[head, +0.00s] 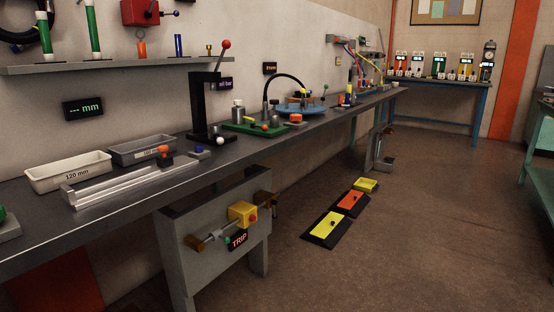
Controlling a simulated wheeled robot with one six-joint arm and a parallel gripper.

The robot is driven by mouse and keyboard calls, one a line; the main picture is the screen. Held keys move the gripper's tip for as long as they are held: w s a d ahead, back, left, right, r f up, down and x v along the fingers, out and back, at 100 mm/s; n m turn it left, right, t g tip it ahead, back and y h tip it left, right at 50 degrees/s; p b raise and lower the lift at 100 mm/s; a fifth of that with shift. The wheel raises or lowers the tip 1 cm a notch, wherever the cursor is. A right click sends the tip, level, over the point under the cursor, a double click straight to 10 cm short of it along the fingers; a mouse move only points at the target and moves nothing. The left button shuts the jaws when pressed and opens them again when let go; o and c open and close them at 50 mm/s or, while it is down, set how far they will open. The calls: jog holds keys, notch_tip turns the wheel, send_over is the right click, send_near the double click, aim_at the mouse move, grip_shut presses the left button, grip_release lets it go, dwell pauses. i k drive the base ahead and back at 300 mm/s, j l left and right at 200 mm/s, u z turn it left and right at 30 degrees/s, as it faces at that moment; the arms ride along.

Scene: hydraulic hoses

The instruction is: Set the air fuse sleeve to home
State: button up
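What looks like the air fuse is an assembly on the grey panel (222,255) below the bench's front edge. It has a yellow block (243,214) with a small red part on its face. Brass-coloured cylindrical fittings stick out on both sides, one at the lower left (200,243) and one at the upper right (264,198). A small black display (238,240) under the block reads TRIP in red. A small green part sits beside the display. I cannot tell for sure which piece is the sleeve. My gripper is not in view.
The long dark bench (130,215) runs along the wall, with a measuring rail (135,182), a white bin (68,172) and a black press (206,110) on it. Yellow and orange floor pedals (327,227) lie right of the panel. Open floor lies in front.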

aim_at(217, 233)
jog(key=k, duration=0.2)
jog(key=i+j, duration=0.4)
jog(key=i+j+u, duration=0.1)
jog(key=i+j, duration=0.25)
jog(key=i, duration=0.3)
